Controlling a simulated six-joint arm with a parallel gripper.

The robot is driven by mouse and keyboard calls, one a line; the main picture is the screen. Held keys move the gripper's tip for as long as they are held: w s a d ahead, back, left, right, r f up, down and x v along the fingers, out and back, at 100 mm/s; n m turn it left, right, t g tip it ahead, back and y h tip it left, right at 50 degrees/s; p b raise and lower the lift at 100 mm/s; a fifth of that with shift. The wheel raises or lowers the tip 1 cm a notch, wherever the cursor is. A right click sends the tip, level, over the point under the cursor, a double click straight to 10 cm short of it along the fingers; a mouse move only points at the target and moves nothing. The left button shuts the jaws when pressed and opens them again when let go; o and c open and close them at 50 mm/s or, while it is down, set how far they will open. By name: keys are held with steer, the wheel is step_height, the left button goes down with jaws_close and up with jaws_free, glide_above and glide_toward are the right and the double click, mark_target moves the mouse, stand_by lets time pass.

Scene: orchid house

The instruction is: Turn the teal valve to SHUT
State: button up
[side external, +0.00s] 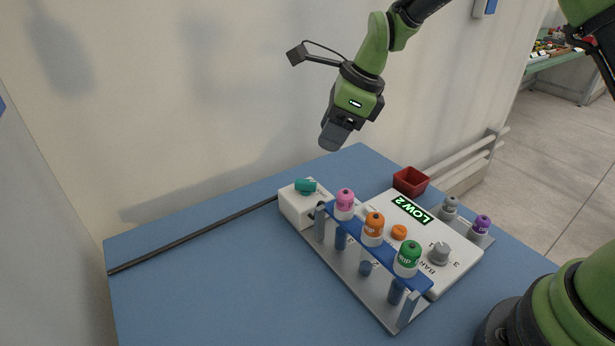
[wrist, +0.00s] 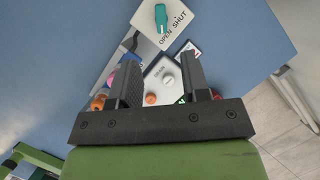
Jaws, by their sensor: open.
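The teal valve (side external: 305,185) sits on top of a white block (side external: 299,207) at the back-left end of the rack. In the wrist view the teal valve (wrist: 161,18) is at the top, with the words OPEN and SHUT printed beside it. The lower end of its handle lies nearer OPEN, away from SHUT. My gripper (side external: 335,137) hangs above and behind the white block, clear of everything. Its two fingers also show in the wrist view (wrist: 163,75), spread apart with nothing held between them.
A blue rack (side external: 385,255) holds pink-, orange- and green-capped bottles close to the valve block. Beside it is a white box with a LOW 2 display (side external: 411,209) and a grey knob (side external: 438,253). A red bin (side external: 410,181) stands behind. A dark hose (side external: 195,236) crosses the otherwise clear left tabletop.

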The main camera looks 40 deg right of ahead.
mark_target(306, 181)
steer(key=shift+m, duration=0.4)
steer(key=x, duration=1.1)
steer(key=shift+f, duration=0.2)
jaws_close()
